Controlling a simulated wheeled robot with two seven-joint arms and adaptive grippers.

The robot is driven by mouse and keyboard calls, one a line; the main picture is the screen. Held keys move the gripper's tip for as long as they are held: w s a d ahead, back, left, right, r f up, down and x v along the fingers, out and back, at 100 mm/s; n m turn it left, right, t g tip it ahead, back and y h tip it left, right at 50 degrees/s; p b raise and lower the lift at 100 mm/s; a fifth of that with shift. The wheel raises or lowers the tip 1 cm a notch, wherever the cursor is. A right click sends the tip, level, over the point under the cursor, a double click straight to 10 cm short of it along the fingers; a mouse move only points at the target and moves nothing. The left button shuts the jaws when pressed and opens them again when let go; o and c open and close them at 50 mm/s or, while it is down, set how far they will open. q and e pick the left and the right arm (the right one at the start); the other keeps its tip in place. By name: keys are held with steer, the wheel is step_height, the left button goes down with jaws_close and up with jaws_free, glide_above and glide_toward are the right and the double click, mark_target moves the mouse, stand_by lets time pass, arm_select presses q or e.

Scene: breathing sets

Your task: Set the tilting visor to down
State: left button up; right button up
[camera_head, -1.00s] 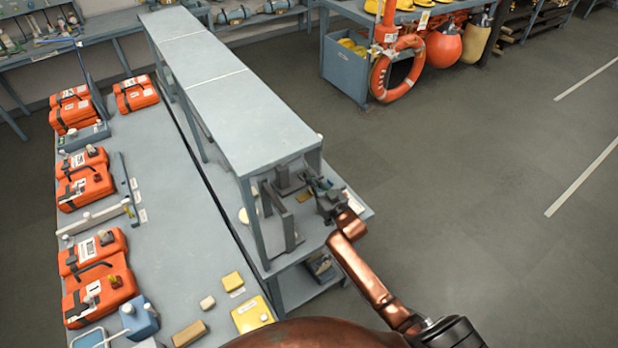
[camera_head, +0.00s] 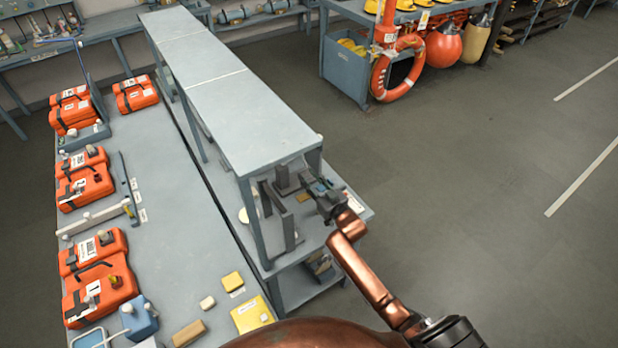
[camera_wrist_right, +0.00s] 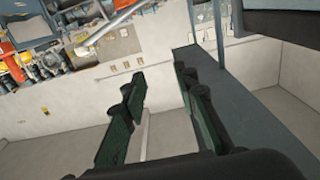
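I cannot tell for certain which part is the tilting visor. A dark grey fixture with upright plates (camera_head: 288,230) stands on the near end of the grey bench, beneath the raised shelf, and may carry it. My right gripper (camera_head: 318,188) is at the right side of this fixture, close to its grey parts; contact cannot be made out. In the right wrist view its two dark green fingers (camera_wrist_right: 160,82) are spread apart with nothing seen between them. My left gripper is not in view.
The raised grey shelf (camera_head: 232,108) runs above the fixture, its near leg (camera_head: 252,222) close by. On the left bench (camera_head: 170,215) lie orange cases (camera_head: 92,248), a yellow box (camera_head: 252,314) and small blocks. Open floor (camera_head: 470,190) lies to the right.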

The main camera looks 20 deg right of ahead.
steer(key=s+d, duration=0.1)
steer(key=s, duration=1.1)
steer(key=shift+d, duration=0.35)
steer(key=shift+w, duration=0.1)
steer(key=shift+c, duration=0.7)
